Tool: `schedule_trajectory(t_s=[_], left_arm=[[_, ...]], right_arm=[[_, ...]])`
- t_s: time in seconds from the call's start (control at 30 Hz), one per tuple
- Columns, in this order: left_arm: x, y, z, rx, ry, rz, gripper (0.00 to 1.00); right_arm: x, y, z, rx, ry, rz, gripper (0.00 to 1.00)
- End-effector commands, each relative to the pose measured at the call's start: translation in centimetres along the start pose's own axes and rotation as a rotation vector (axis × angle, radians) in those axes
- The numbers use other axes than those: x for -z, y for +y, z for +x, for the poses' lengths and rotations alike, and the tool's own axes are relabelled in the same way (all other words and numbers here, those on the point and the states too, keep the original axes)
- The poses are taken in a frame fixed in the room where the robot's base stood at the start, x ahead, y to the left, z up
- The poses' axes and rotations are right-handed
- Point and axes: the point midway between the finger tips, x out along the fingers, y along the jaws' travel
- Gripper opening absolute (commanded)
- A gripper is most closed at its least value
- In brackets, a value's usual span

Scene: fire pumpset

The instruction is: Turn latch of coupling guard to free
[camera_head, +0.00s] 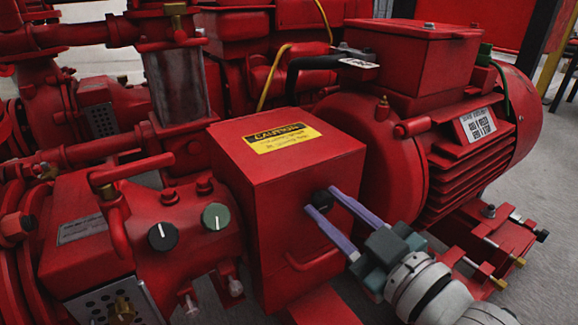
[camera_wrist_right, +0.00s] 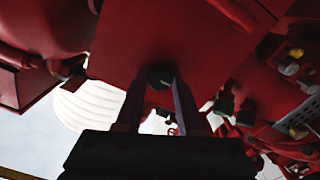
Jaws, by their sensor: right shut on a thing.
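The coupling guard (camera_head: 270,215) is a red box with a yellow CAUTION label on its top, in the middle of the head view. Its latch (camera_head: 322,200) is a small black knob on the guard's right-hand face, near the upper edge. My right gripper (camera_head: 322,199) reaches in from the lower right, and its two purple fingers are shut on the latch, one on each side. In the right wrist view the dark latch (camera_wrist_right: 160,77) sits between the fingertips, against the red guard face (camera_wrist_right: 150,45). The latch's exact turn angle is hard to tell. My left gripper is not in view.
A red motor (camera_head: 450,130) stands right of the guard. A pump with two round dials (camera_head: 163,236) is at the left. A red handle (camera_head: 315,260) sits low on the guard face, below my fingers. Grey floor (camera_head: 520,190) is open at the right.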

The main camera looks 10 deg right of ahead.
Motion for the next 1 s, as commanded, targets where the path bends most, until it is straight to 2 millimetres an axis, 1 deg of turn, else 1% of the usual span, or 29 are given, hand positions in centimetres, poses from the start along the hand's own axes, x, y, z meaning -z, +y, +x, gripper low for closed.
schedule_trajectory(t_s=[0.4, 0.43, 0.6, 0.7, 0.9, 1.0], left_arm=[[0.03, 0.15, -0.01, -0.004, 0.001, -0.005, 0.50], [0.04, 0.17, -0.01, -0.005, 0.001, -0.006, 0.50], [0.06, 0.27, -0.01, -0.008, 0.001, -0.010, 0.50], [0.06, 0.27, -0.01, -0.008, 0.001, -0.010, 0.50], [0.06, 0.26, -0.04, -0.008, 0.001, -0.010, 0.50], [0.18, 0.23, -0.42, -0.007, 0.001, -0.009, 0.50]], right_arm=[[0.02, 0.00, 0.00, 0.000, 0.001, -0.010, 0.00], [0.02, 0.00, 0.00, 0.000, 0.001, -0.010, 0.39], [0.02, 0.01, 0.00, 0.000, 0.001, -0.009, 0.58], [0.01, 0.01, 0.00, 0.000, 0.001, -0.008, 0.67], [0.01, 0.01, -0.03, 0.000, 0.000, -0.008, 0.67], [0.08, 0.06, -0.55, 0.001, -0.002, -0.007, 0.67]])
